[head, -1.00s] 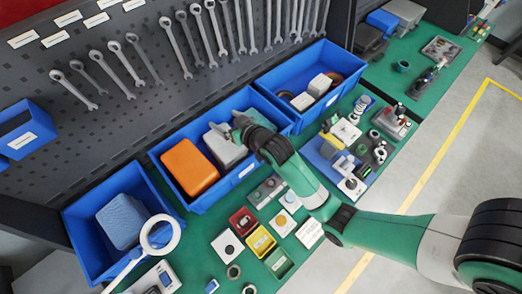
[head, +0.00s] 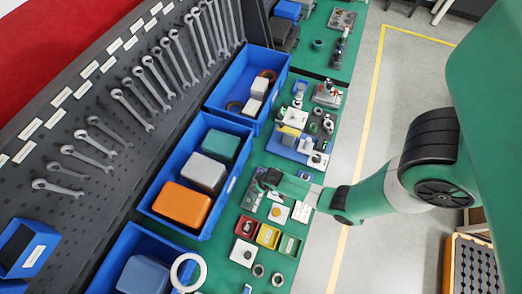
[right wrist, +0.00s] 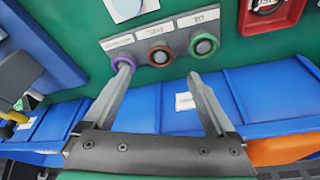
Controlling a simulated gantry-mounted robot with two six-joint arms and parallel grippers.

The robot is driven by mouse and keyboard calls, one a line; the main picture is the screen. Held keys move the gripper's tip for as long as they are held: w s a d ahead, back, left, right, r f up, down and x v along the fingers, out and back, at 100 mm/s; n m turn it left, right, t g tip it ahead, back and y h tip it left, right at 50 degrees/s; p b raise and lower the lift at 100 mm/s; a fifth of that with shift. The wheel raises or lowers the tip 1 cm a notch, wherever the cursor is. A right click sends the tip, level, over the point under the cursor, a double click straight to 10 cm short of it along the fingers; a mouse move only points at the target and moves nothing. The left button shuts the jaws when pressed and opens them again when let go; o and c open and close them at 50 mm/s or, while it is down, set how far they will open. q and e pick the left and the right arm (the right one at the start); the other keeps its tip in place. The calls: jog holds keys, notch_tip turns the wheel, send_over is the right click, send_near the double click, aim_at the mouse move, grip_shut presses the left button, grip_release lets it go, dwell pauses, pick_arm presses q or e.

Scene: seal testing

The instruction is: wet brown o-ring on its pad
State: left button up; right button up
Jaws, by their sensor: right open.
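The brown o-ring (right wrist: 160,55) sits in the middle of a grey block (right wrist: 182,38), between a purple ring (right wrist: 123,63) and a green ring (right wrist: 204,45). My right gripper (right wrist: 159,72) is open and empty, its fingertips spread either side of the brown ring in the picture. The left fingertip overlaps the purple ring; I cannot tell whether it touches. In the head view the right gripper (head: 268,180) is over the block, which it partly hides. White square pads with round centres lie nearby, one (head: 277,213) orange-centred and one (head: 243,252) dark-centred. My left gripper is not in view.
Small red (head: 246,227), yellow (head: 267,236) and green (head: 289,245) trays stand close by. A blue bin (head: 153,213) holding an orange box (head: 182,205) is to the left. A white ring lamp (head: 174,273) stands at the lower left. Loose rings (head: 277,279) lie near the front.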

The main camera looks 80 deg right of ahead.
jog(key=b+x, duration=0.3)
jog(key=x, duration=0.2)
jog(key=shift+w+f+b, duration=0.1)
jog(key=shift+f+b, duration=0.2)
jog(key=shift+f, duration=0.05)
jog(key=shift+w+d+f+b, duration=0.2)
jog(key=shift+f+b, duration=0.1)
jog(key=shift+f, duration=0.2)
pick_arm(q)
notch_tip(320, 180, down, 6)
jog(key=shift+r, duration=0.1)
pick_arm(e)
jog(key=shift+a, duration=0.1)
jog(key=c, duration=1.3)
jog(key=o, duration=0.5)
jog(key=shift+c, duration=1.4)
pick_arm(q)
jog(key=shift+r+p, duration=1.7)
jog(key=shift+p, duration=0.1)
pick_arm(e)
jog(key=shift+r, duration=1.8)
